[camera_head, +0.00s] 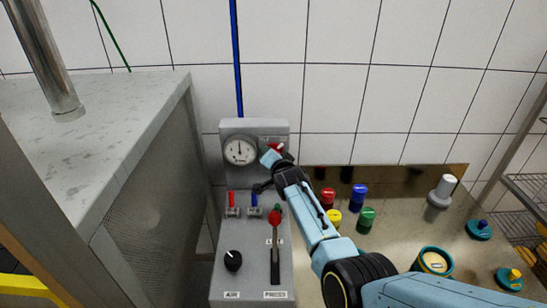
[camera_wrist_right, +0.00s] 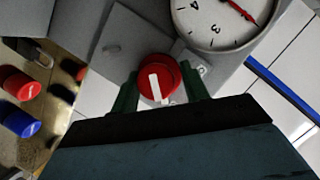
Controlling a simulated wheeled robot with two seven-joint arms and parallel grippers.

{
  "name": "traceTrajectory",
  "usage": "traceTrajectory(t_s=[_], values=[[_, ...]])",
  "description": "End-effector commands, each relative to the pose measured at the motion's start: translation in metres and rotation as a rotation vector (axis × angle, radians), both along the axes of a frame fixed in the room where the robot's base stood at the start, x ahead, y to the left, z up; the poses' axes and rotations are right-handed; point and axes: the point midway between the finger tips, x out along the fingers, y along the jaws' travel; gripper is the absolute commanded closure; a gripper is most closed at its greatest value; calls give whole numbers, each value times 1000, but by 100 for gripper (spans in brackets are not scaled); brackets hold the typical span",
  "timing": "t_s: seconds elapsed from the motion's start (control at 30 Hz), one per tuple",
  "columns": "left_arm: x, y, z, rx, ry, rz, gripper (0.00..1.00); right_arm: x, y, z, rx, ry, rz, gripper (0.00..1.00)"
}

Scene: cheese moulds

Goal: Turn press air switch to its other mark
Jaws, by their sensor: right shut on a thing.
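The press air switch is a round red knob (camera_head: 276,147) with a white pointer bar, on the upright grey panel right of the pressure gauge (camera_head: 240,151). In the right wrist view the knob (camera_wrist_right: 150,65) sits between the two dark green fingers of my right gripper (camera_wrist_right: 160,84), which is shut on it. The white bar stands nearly upright in that view, tilted slightly. A small pale mark shows beside the right finger; I cannot read it. In the head view my right gripper (camera_head: 273,156) partly covers the knob. My left gripper is not in view.
Below the gauge, the grey console has a red and a blue small lever, a black knob (camera_head: 233,261) and a red-topped lever (camera_head: 275,232). Coloured moulds or caps (camera_head: 359,193) stand on the table at right. A grey cabinet (camera_head: 110,110) stands left.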

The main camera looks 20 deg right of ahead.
Motion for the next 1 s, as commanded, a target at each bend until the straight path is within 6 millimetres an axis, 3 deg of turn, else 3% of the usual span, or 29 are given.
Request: traceTrajectory(t_s=[0.37, 1.0], values=[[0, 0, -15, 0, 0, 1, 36, -2, -4, -9, -123, 51, -8, 77], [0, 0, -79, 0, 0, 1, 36, -1, -6, -11, -690, 213, -11, 77]])
